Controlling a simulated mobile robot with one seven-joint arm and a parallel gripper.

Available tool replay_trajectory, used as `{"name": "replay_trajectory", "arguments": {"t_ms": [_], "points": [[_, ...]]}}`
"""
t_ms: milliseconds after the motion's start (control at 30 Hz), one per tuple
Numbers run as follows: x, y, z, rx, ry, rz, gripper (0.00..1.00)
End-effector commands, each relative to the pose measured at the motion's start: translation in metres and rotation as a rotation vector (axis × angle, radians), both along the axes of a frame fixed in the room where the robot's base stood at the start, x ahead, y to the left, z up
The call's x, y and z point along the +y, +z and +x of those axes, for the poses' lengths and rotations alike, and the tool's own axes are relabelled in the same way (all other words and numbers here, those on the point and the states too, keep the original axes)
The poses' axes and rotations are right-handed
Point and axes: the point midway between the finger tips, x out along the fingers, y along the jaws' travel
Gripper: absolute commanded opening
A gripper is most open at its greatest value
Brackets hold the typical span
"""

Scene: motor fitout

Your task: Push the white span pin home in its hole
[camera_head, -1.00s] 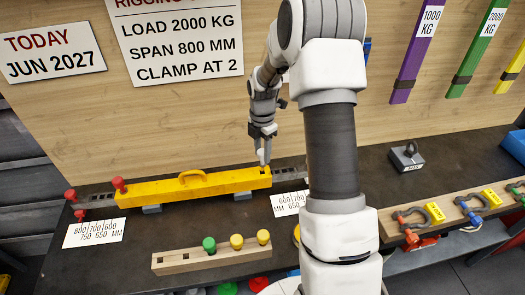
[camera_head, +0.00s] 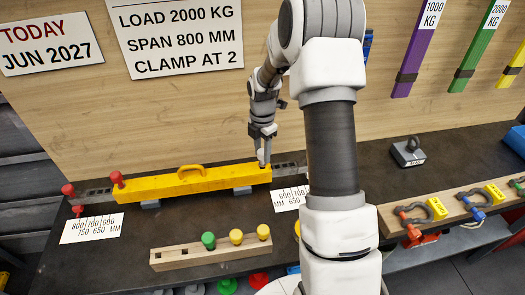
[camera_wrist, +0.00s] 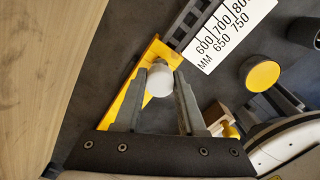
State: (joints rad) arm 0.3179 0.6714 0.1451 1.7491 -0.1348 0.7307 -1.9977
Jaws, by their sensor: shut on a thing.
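The white span pin (camera_wrist: 159,80) shows its round head between my fingertips in the wrist view. My gripper (camera_head: 263,163) is shut on it, pointing down at the right end of the yellow beam (camera_head: 215,183). In the wrist view my fingers (camera_wrist: 160,84) stand on either side of the pin head, over the beam's end. The pin's shank and its hole are hidden, so I cannot tell how deep the pin sits. A grey slotted arm (camera_head: 287,171) extends from the beam's right end.
A wooden block (camera_head: 180,259) with green and yellow knobs lies in front. Span scale cards (camera_head: 92,228) lie by both ends. A shackle rack (camera_head: 430,219) and a dark weight (camera_head: 408,153) stand at right.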

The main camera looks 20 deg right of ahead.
Motion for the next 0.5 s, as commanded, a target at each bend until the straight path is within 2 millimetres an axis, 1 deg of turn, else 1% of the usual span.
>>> {"name": "replay_trajectory", "arguments": {"t_ms": [433, 467, 500], "points": [[0.0000, -0.0122, 0.0000, 0.000, 0.000, 0.000, 0.00], [0.0000, -0.0110, 0.0001, 0.000, 0.000, 0.000, 0.45], [0.0000, -0.0108, 0.0001, 0.000, 0.000, 0.000, 0.52]]}}
